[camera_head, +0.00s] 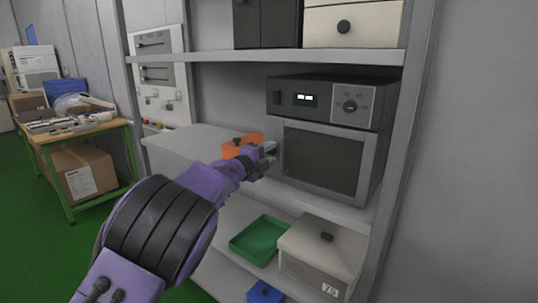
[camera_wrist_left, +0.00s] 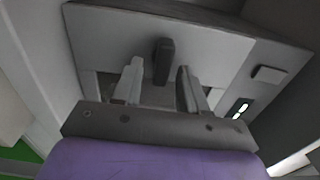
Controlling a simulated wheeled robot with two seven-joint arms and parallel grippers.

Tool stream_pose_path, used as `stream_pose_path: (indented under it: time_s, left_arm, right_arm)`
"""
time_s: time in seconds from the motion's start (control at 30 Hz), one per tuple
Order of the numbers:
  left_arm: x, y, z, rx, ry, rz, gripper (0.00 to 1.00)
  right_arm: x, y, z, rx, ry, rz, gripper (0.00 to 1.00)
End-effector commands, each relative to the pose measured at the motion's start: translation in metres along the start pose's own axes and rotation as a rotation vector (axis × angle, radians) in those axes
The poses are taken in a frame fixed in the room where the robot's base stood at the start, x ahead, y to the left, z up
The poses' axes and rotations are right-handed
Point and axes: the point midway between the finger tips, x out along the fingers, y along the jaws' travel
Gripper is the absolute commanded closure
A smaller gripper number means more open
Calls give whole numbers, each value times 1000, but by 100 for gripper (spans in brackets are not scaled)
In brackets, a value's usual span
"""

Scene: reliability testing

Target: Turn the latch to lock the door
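The grey oven-like machine (camera_head: 330,130) stands on a shelf, and its door (camera_head: 322,160) with a dark window looks closed. In the left wrist view, a dark upright latch (camera_wrist_left: 165,60) sticks out from a grey panel. My left gripper (camera_head: 269,151) is at the left edge of the door. In the left wrist view, the fingers of my left gripper (camera_wrist_left: 160,70) are apart, with the latch showing between and just beyond their tips. I cannot tell whether they touch it. In the head view the gripper hides the latch. My right gripper is not in view.
An orange bin (camera_head: 243,146) stands left of the machine, close behind my left gripper. A green tray (camera_head: 259,240), a beige lidded box (camera_head: 322,255) and a blue bin (camera_head: 265,292) are below. A shelf board (camera_head: 290,56) runs above. A wooden table (camera_head: 75,137) stands far left.

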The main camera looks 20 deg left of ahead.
Motion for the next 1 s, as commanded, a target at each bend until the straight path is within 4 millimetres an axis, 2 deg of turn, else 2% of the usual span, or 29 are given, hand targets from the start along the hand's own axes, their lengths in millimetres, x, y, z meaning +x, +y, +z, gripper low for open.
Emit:
stream_pose_path:
  time_s: [0.17, 0.27, 0.37, 0.5, 0.7, 0.8, 1.0]
  left_arm:
    - [-1, 0, 1, -1, -1, -1, 57]
    - [-7, 1, 1, 0, -3, -1, 57]
    - [-26, 4, 1, 0, -4, -1, 57]
    - [-61, 4, 0, -1, -3, -3, 57]
    - [-97, 2, 0, 0, -2, -1, 57]
    - [-104, 1, 0, 0, 0, 0, 57]
    - [-106, 0, 0, 0, 0, 0, 57]
  right_arm:
    - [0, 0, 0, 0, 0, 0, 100]
    - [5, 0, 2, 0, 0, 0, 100]
    - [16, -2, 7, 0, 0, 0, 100]
    - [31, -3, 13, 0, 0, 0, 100]
    - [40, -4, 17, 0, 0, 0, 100]
    - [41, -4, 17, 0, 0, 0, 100]
    - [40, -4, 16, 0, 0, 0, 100]
